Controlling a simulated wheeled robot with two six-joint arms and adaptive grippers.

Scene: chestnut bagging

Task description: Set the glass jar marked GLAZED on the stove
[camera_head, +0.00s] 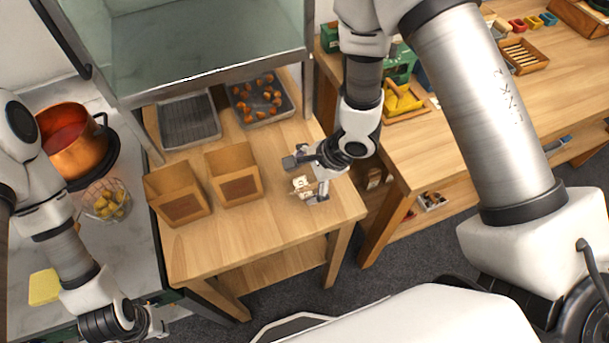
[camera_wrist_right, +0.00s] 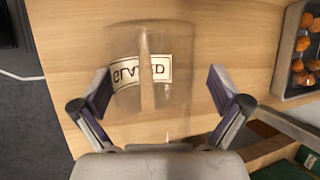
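The clear glass jar (camera_wrist_right: 150,110) bears a white label reading GLAZED and is by the wooden table's front right corner. In the head view the jar (camera_head: 301,186) is mostly hidden by my right gripper (camera_head: 306,177). In the wrist view, my right gripper (camera_wrist_right: 160,92) has its fingers apart on either side of the jar, with a visible gap on the right. A black round stove plate (camera_head: 104,166) is at the far left, under a copper pot (camera_head: 74,146). My left gripper (camera_head: 152,323) is low at the left; its finger opening is unclear.
Two wooden boxes (camera_head: 178,194) (camera_head: 233,174) stand on the table, left of the jar. Behind them are an empty grey tray (camera_head: 189,121) and a tray of chestnuts (camera_head: 262,99). A glass bowl of yellow pieces (camera_head: 107,201) and a yellow sponge (camera_head: 44,287) are on the left counter.

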